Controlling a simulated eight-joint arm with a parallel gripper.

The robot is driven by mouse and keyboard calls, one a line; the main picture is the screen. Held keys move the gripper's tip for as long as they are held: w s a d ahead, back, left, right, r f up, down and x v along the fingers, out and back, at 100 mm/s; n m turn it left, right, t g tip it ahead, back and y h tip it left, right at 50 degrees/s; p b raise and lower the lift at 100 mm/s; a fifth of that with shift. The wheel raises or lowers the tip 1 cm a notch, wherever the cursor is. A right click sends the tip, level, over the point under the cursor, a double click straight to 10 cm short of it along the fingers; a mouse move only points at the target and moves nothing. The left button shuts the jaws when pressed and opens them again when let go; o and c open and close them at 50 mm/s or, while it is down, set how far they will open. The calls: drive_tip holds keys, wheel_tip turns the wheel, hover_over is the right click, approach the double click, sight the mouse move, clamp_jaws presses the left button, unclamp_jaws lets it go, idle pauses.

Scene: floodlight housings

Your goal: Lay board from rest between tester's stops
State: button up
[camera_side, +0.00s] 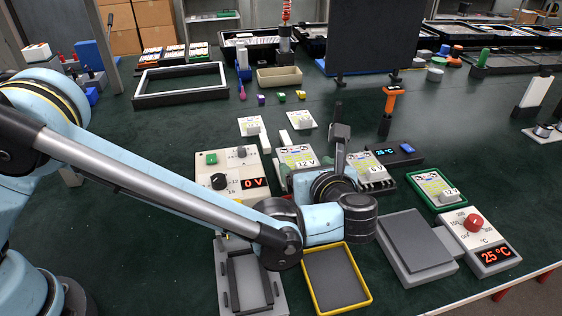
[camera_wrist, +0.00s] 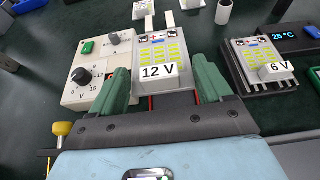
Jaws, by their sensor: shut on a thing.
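A pale board with yellow parts and a 12 V label (camera_wrist: 158,60) lies between the green fingers of my gripper (camera_wrist: 163,72), which is shut on it. It also shows in the side view (camera_side: 296,155), partly behind my wrist. The cream tester panel (camera_wrist: 95,72), with a black knob and green button, stands just left of the board; its display reads 0 V in the side view (camera_side: 232,170). The board's underside and the stops are hidden or unclear, so I cannot tell whether it touches a surface. A 6 V board (camera_wrist: 262,62) sits in a dark holder to the right.
A green-framed board (camera_side: 436,188) and a red-knob unit reading 25 °C (camera_side: 481,240) stand at right. A grey block (camera_side: 415,243), a yellow-rimmed tray (camera_side: 337,278) and a grey fixture (camera_side: 233,292) lie in front. Small white cards (camera_side: 250,126) stand behind the tester.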

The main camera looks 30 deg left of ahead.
drive_tip(key=x, duration=0.3)
drive_tip(key=f+x, duration=0.1)
drive_tip(key=x, duration=0.2)
drive_tip(key=d+x, duration=0.1)
drive_tip(key=x, duration=0.3)
drive_tip(key=shift+f, duration=0.2)
drive_tip(key=shift+w+a+f, duration=0.1)
drive_tip(key=shift+f, duration=1.75)
drive_tip(key=shift+f, duration=0.2)
drive_tip(key=o, duration=1)
